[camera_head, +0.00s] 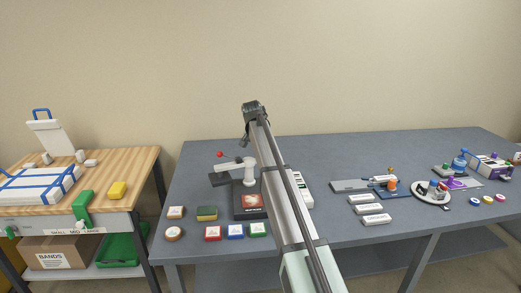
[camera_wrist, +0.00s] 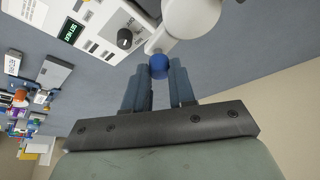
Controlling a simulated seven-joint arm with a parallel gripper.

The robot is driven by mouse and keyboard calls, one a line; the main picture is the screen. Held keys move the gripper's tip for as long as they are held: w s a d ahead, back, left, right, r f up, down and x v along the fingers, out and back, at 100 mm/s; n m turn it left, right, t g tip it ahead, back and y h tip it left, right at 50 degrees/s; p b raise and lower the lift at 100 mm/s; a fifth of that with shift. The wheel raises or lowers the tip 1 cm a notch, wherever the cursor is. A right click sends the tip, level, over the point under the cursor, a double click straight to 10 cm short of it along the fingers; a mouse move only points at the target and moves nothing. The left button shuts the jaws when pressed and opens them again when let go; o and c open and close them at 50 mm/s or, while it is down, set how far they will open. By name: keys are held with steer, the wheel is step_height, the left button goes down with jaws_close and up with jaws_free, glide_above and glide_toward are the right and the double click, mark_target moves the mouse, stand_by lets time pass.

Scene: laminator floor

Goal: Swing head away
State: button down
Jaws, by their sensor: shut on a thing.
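A press (camera_head: 249,178) with a white post and arm stands on the grey table, left of my arm. Its white arm points left over a dark plate (camera_head: 219,180), clear of the dark base (camera_head: 250,213) with a red patch. A small red ball (camera_head: 220,154) shows above that plate. My gripper (camera_head: 246,141) is just above and behind the post. In the wrist view my gripper (camera_wrist: 159,79) is shut on a blue ball knob (camera_wrist: 159,66), held between the fingertips beside a white arm (camera_wrist: 160,38). The knob is not visible in the head view.
A white control box (camera_head: 301,190) stands right of the press, partly behind my arm. Coloured blocks (camera_head: 235,231) lie in front of it. White labelled boxes (camera_head: 371,209) and a round tray (camera_head: 445,203) are farther right. A wooden bench (camera_head: 140,167) stands at left.

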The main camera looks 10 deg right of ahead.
steer(key=c, duration=1)
jaws_free()
steer(key=v, duration=1.4)
steer(key=shift+w+d, duration=0.1)
